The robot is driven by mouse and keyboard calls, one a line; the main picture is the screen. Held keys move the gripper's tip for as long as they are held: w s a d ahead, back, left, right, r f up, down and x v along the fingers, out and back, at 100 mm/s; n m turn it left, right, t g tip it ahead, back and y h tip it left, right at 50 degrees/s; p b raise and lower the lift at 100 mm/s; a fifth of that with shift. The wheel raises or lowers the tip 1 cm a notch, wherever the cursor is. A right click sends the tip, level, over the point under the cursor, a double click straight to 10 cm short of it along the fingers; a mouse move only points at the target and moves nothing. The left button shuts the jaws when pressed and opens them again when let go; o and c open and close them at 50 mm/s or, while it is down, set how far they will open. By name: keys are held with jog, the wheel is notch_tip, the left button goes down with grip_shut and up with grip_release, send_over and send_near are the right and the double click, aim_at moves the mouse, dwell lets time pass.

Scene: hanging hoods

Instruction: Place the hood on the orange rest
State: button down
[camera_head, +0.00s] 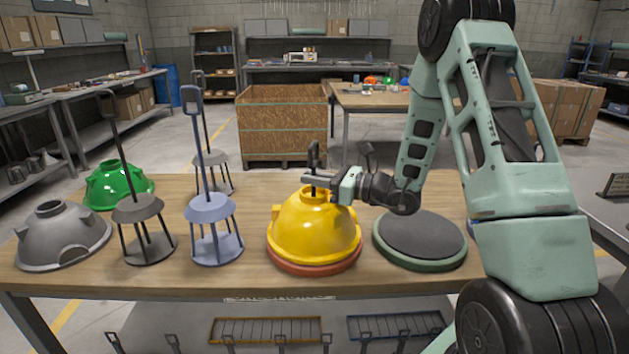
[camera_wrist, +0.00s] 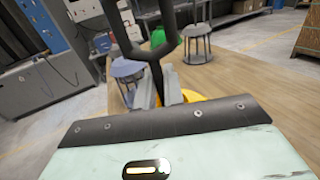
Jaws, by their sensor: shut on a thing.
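The yellow hood (camera_head: 308,225) sits upright over the orange rest (camera_head: 318,268), whose rim shows along the front beneath it. I cannot tell whether the hood fully touches the rest. A dark upright stem with a loop handle (camera_head: 313,153) rises from the hood's top. My gripper (camera_head: 320,180) comes from the right and is shut on this stem just above the hood. In the wrist view the fingers (camera_wrist: 163,92) close around the dark stem, the loop handle (camera_wrist: 132,38) stands above them, and a little of the yellow hood (camera_wrist: 194,97) shows behind them.
A round green-rimmed rest with a grey top (camera_head: 420,241) lies empty to the right. Left of the hood stand a blue stand (camera_head: 210,209), a dark stand (camera_head: 138,209) and a grey stand (camera_head: 219,157) with tall loop handles. Farther left are a green hood (camera_head: 115,186) and a grey hood (camera_head: 62,238).

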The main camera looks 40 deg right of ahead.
jog(key=c, duration=1.5)
grip_release()
jog(key=shift+f, duration=0.2)
jog(key=b+v, duration=0.2)
jog(key=v, duration=1)
jog(key=s+a+n+g+y, duration=0.25)
jog(key=a+n+g, duration=0.35)
jog(key=a, duration=0.5)
jog(key=s+a+n+g+y, duration=0.25)
jog(key=a+n+g, duration=0.3)
jog(key=a, duration=0.45)
jog(key=s+a+n+g+h, duration=0.1)
jog(key=s+a+n+h, duration=0.3)
jog(key=n, duration=0.4)
jog(key=s+a+f+n+g+h, duration=0.1)
jog(key=s+a+n+h, duration=0.3)
jog(key=s+n, duration=0.3)
jog(key=s+a+f+n+g+h, duration=0.1)
jog(key=s+a+n+h, duration=0.3)
jog(key=n, duration=0.6)
jog(key=shift+s+a+f+g+h, duration=0.15)
jog(key=shift+s+h, duration=0.25)
jog(key=shift+h, duration=0.2)
jog(key=shift+s+a+r+g+h, duration=0.1)
jog(key=shift+s+h, duration=0.3)
jog(key=shift+h, duration=0.2)
